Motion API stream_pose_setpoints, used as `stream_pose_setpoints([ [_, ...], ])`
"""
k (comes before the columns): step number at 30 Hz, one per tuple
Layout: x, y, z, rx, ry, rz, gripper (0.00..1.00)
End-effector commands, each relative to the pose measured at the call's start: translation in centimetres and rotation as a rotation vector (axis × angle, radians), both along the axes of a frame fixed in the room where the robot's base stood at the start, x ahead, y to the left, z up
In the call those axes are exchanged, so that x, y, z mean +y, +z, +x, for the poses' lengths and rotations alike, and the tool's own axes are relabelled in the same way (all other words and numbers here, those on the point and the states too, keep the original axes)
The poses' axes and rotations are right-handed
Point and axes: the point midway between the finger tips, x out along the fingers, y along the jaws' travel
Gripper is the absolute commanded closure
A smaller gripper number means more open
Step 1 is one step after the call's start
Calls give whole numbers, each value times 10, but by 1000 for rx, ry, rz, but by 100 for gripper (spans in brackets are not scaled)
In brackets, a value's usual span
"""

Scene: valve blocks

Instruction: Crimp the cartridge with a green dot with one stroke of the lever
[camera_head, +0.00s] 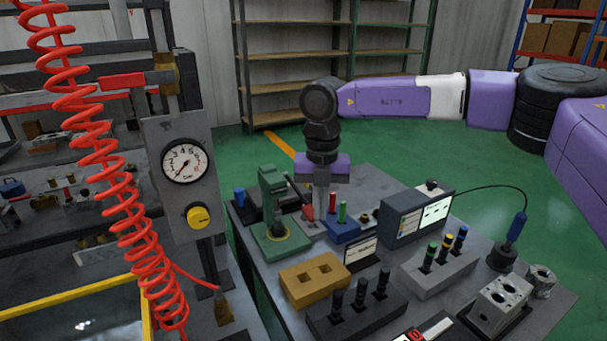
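A green press (270,205), apparently the crimping tool, stands on the grey bench with a round dark and yellow seat on its base. A small red part (308,212), perhaps its lever grip, shows at its right. My gripper (321,212) points down just right of the press, beside the red part; its fingertips are too small to tell whether they touch it. A grey rack (437,277) holds dark cartridges with coloured bands, including a green-marked cartridge (431,254). I cannot tell whether a cartridge sits in the press or which bears a green dot.
A blue block (344,233) with red and green handles stands right of my gripper. A tan two-hole block (313,282) and a dark rack (357,312) with black pieces stand in front. A monitor box (404,225) stands right. A gauge post (184,175) and red coiled hose (103,175) are left.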

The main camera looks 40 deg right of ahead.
Motion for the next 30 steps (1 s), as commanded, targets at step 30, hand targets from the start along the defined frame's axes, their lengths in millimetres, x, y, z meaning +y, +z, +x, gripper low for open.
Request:
stream_pose_setpoints([
  [30,-6,57,20,-1,-1,-1,100],
])
